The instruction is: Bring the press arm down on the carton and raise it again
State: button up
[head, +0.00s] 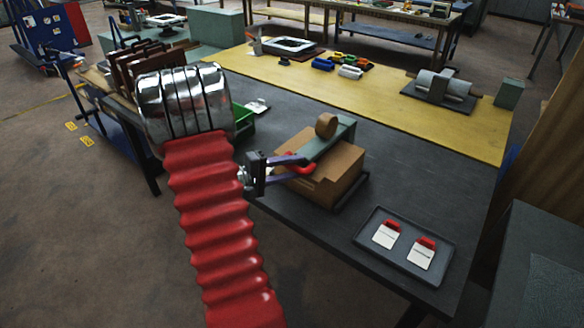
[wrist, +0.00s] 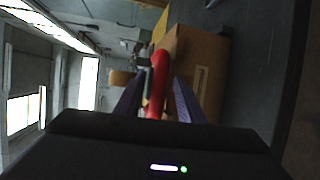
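The brown carton (head: 328,181) sits on a dark base near the front edge of the dark table; it also shows in the wrist view (wrist: 205,65). The grey-green press arm (head: 333,140) extends over its top, with a round tan piece (head: 326,125) at its upper side. I cannot tell whether the arm touches the carton. Its red handle (head: 300,167) is at the near end, and shows in the wrist view (wrist: 158,80). My gripper (head: 292,168) is open, its two purple fingers on either side of the handle, with gaps visible in the wrist view (wrist: 158,88).
A dark tray (head: 372,252) with two red-and-white cards lies at the table's front right. A yellow mat (head: 395,108) runs along the back, holding a grey roller device (head: 442,84) and several small coloured items. A green bin (head: 240,122) stands left of the carton.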

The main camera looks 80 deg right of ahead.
jog(key=shift+c, duration=0.2)
grip_shut()
dwell(0.3)
